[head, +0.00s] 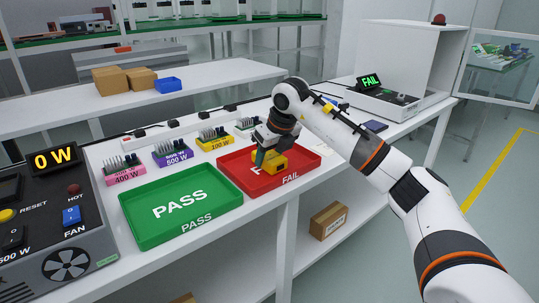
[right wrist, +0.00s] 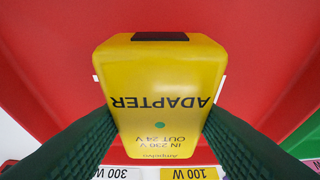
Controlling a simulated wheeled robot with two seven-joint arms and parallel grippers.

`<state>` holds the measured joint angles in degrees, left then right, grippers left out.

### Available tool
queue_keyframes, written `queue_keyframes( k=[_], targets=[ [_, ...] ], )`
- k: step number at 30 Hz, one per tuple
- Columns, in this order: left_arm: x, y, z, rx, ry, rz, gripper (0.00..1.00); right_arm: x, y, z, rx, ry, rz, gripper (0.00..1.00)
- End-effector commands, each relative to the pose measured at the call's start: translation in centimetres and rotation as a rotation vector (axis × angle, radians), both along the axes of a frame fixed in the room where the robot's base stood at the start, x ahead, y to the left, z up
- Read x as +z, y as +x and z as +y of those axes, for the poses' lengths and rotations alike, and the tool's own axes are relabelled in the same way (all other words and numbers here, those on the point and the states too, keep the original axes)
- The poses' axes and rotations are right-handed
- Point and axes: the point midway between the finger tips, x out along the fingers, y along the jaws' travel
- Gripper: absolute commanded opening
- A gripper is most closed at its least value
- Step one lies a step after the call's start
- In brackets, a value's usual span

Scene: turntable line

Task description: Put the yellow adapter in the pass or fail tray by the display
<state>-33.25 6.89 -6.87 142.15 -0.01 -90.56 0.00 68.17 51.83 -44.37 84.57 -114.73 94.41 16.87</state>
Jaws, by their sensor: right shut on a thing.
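My right gripper (head: 267,160) is shut on the yellow adapter (head: 272,162), over the red FAIL tray (head: 310,161). In the right wrist view the adapter (right wrist: 160,85) sits between the two dark fingers, with the red tray floor behind it. I cannot tell whether the adapter touches the tray floor. The green PASS tray (head: 135,209) is empty, to the left of the red tray. My left gripper is out of view.
Labelled holders stand behind the trays, including a pink 400 W one (head: 125,178) and a purple 500 W one (head: 173,156). A control box (head: 60,225) reading 0 W stands at the left. A dark flat item (head: 375,126) lies right of my forearm.

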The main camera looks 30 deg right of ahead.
Motion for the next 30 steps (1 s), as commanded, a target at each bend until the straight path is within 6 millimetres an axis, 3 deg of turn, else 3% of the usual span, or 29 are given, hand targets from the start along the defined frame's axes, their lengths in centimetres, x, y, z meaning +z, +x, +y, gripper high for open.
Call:
queue_keyframes(
  k=[1, 4, 15, 22, 30],
  targets=[
    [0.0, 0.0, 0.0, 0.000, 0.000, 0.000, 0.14, -0.1, 0.0, 0.0, 0.000, 0.000, 0.001, 0.55],
    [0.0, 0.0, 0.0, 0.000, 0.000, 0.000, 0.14, -0.1, 0.0, 0.0, 0.000, 0.000, 0.001, 0.71],
    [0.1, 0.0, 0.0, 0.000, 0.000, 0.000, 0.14, 0.6, -0.1, 0.0, 0.000, 0.000, -0.001, 0.72],
    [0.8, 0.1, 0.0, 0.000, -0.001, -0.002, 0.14, 4.4, -1.6, -0.1, 0.000, 0.000, -0.004, 0.72],
    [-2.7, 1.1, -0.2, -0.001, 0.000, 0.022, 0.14, 9.4, -3.7, -0.3, 0.001, -0.001, -0.002, 0.72]
  ],
)
